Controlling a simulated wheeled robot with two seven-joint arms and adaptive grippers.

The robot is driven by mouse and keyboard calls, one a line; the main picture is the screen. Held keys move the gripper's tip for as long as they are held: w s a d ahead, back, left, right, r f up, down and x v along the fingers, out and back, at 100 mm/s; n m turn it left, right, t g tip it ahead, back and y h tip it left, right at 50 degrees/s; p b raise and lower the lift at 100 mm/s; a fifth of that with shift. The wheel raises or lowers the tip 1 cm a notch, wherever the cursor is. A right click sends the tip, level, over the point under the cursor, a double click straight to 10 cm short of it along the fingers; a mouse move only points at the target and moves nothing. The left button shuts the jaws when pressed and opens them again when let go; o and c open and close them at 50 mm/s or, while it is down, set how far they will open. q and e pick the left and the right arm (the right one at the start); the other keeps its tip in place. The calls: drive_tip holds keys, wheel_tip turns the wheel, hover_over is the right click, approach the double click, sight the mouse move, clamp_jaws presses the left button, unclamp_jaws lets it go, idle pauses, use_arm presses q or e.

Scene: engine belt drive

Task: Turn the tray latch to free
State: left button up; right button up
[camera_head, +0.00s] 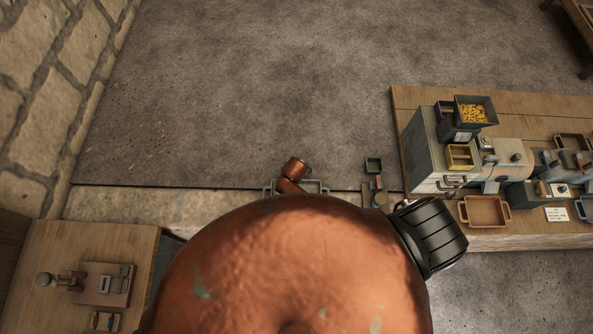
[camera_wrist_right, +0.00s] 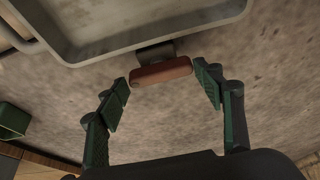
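In the right wrist view a grey tray (camera_wrist_right: 130,30) fills the top. A red-brown latch bar (camera_wrist_right: 160,74) sits on a dark mount under its near edge, lying roughly along that edge. My right gripper (camera_wrist_right: 163,88) is open, with one green-padded finger at each end of the bar. A small gap seems to show on both sides; contact cannot be told for certain. In the head view the grey tray's rim (camera_head: 316,186) shows only partly behind my large copper-coloured body part, which hides the latch and the right gripper. My left gripper is not in view.
A wooden bench (camera_head: 400,105) at the right carries a grey machine, bins and a brown tray (camera_head: 484,211). A small green bin (camera_head: 373,164) stands beside the grey tray. A wooden table (camera_head: 50,240) with a small device is at the lower left. Open floor lies beyond.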

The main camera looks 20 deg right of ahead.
drive_tip(key=shift+o, duration=1.4)
drive_tip(key=shift+a, duration=0.1)
drive_tip(key=v, duration=1.2)
